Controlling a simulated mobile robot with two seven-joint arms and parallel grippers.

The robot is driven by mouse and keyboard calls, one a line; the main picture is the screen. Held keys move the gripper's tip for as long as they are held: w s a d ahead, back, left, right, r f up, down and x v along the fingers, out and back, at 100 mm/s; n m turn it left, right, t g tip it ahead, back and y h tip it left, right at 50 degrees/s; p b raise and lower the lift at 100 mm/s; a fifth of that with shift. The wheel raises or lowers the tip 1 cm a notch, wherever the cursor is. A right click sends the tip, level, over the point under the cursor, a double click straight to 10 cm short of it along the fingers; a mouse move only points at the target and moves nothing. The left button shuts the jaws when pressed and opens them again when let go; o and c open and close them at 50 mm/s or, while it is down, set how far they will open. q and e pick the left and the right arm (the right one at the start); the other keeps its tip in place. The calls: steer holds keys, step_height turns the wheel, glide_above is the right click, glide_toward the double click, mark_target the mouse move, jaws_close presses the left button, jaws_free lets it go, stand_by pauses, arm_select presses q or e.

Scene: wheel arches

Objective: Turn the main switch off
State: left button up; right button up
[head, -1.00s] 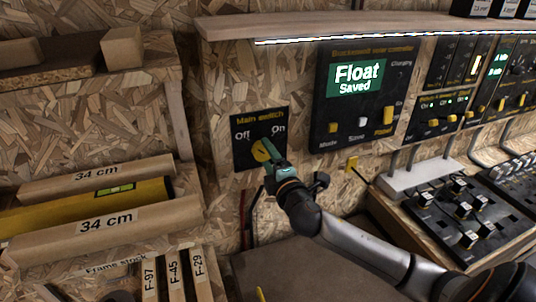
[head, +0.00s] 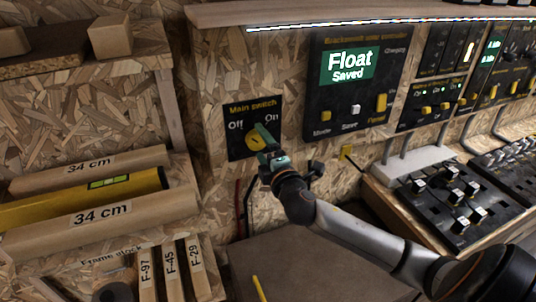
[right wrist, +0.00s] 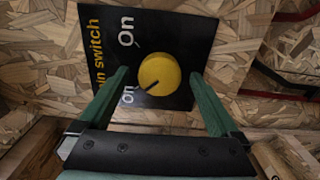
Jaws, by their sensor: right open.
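The main switch is a black plate (head: 240,112) on the chipboard wall with a yellow round knob (head: 253,143), Off at upper left and On at upper right. My right gripper (head: 263,138) is at the knob, open. In the right wrist view its green fingers (right wrist: 160,76) stand on either side of the knob (right wrist: 160,72), with gaps showing. The plate (right wrist: 182,28) appears turned sideways there. The knob's dark mark lies at its lower left, on the side of the partly covered lower word, away from On. My left gripper is out of view.
A controller panel (head: 318,98) reading "Float Saved" is right of the switch. Switch boxes (head: 440,205) stand at right. Wooden 34 cm blocks (head: 100,213) and a yellow level (head: 60,200) lie at left.

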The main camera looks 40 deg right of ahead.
steer(key=b+v, duration=0.2)
steer(key=v, duration=1)
steer(key=shift+s, duration=0.2)
steer(key=s+a+f+m+g+y, duration=0.2)
steer(key=f+m+g, duration=0.1)
steer(key=f, duration=0.7)
steer(key=s+a+f+m+g+y, duration=0.2)
steer(key=a+f, duration=0.1)
steer(key=f, duration=0.7)
steer(key=s+a+f+m+g+y, duration=0.2)
steer(key=s+a+f+m, duration=0.6)
steer(key=f, duration=0.5)
steer(key=shift+s+a+f+g+y+p, duration=0.2)
steer(key=shift+s+a+g+y+p, duration=0.3)
steer(key=shift+s+a, duration=0.45)
